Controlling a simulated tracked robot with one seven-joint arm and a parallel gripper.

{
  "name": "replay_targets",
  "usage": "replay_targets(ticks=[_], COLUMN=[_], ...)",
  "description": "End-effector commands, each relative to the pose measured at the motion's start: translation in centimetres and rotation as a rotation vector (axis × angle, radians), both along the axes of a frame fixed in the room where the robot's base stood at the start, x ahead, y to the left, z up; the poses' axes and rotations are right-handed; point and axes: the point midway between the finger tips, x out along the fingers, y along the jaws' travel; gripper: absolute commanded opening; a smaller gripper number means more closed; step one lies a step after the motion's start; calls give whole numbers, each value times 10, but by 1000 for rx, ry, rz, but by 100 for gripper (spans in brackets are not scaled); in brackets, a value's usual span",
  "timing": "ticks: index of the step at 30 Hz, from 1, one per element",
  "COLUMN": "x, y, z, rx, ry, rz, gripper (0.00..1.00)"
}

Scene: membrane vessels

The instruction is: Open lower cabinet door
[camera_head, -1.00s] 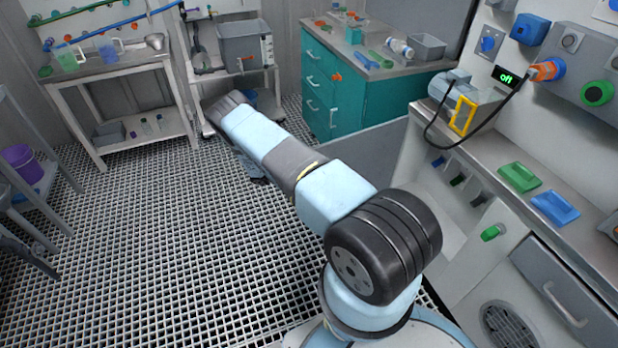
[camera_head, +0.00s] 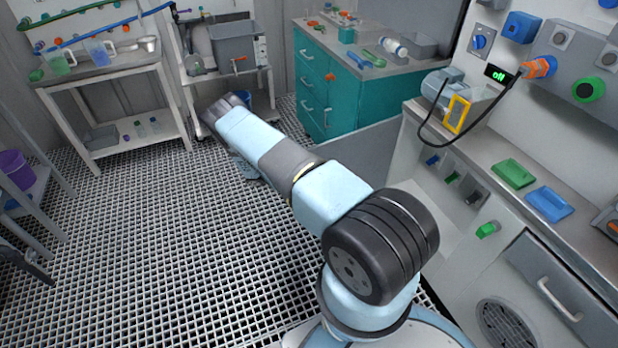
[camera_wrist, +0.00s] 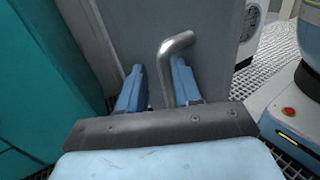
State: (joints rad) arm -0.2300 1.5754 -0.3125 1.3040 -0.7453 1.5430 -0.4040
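In the wrist view a bent metal handle (camera_wrist: 178,45) stands out from a flat grey door panel (camera_wrist: 215,75). My gripper (camera_wrist: 157,85) has its two blue fingers apart, one on each side of the handle. The handle is closer to the right finger, and a gap shows at the left finger. I cannot tell whether a finger touches it. In the head view a grey panel (camera_head: 372,155), seemingly the same door, stands between the teal cabinet (camera_head: 365,95) and the white bench. My gripper and the handle are hidden there behind my arm.
The white bench (camera_head: 440,215) is on the right, with a green tray (camera_head: 513,173) and a blue tray (camera_head: 549,204) on top. A shelf table (camera_head: 110,75) and a trolley with a grey bin (camera_head: 234,45) stand at the back. The grated floor (camera_head: 150,240) on the left is clear.

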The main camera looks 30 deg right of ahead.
Motion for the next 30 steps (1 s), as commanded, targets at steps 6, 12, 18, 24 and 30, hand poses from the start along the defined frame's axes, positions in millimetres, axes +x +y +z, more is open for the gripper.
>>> replay_targets(ticks=[6,12,18,24,30], x=[19,39,56,66,68], y=[29,64,92,106,109], z=[-1,-2,-3,-2,-2], rx=[1,2,0,0,0], ry=[-2,-1,0,1,2], rz=[3,1,1,-3,-3], gripper=[34,34,34,34,34])
